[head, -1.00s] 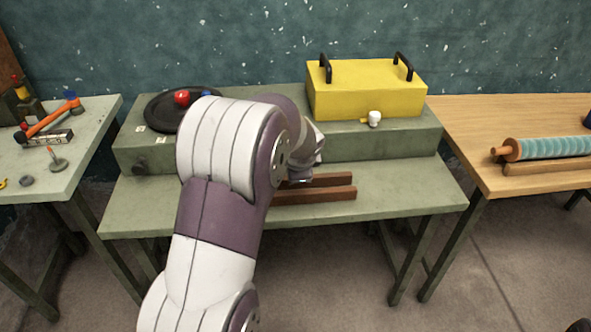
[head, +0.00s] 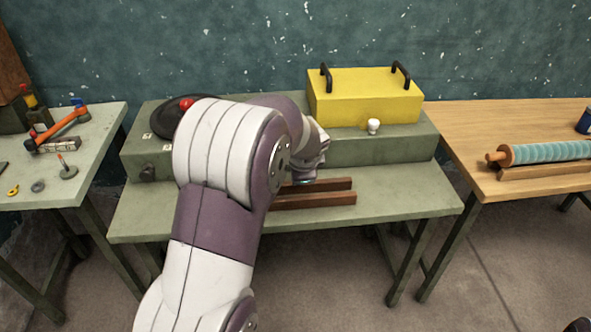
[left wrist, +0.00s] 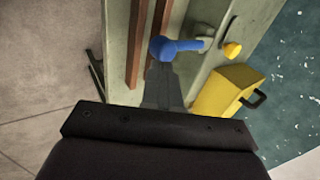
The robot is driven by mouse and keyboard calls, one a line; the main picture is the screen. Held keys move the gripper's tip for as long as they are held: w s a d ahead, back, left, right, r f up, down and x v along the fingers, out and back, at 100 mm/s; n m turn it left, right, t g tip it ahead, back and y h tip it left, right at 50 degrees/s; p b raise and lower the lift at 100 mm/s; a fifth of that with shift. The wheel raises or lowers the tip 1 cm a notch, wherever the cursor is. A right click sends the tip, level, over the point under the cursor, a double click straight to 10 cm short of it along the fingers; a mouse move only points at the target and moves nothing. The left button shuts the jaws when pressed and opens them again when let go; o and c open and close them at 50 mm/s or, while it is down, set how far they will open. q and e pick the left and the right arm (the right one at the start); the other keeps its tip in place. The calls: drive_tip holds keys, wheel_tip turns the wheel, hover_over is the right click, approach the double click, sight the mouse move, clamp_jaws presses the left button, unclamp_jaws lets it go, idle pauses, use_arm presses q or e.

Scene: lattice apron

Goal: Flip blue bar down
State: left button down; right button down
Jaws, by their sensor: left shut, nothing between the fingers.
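The blue bar (left wrist: 178,47) shows in the left wrist view as a short arm with a rounded end, joined to a grey mount (left wrist: 206,44) on the grey-green bench box. My left gripper (left wrist: 160,68) is shut and empty, its fingertips right beside or against the rounded end; I cannot tell if they touch. In the head view my left arm covers most of the bar's area, and the gripper is largely hidden behind the wrist. My right gripper is not in view.
Two brown rails (head: 315,200) lie on the bench (head: 400,190) in front of the box. A yellow case (head: 365,98) with black handles stands on the box, with a white knob (head: 374,126) in front. A red ball (head: 186,104) sits on a black disc (head: 170,123).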

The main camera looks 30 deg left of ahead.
use_arm(q)
drive_tip(key=s+d+r+b, duration=0.1)
drive_tip(key=s+d, duration=0.4)
drive_tip(key=s, duration=0.1)
drive_tip(key=shift+s+d+r, duration=0.2)
drive_tip(key=shift+s+d, duration=0.05)
drive_tip(key=shift+s, duration=0.05)
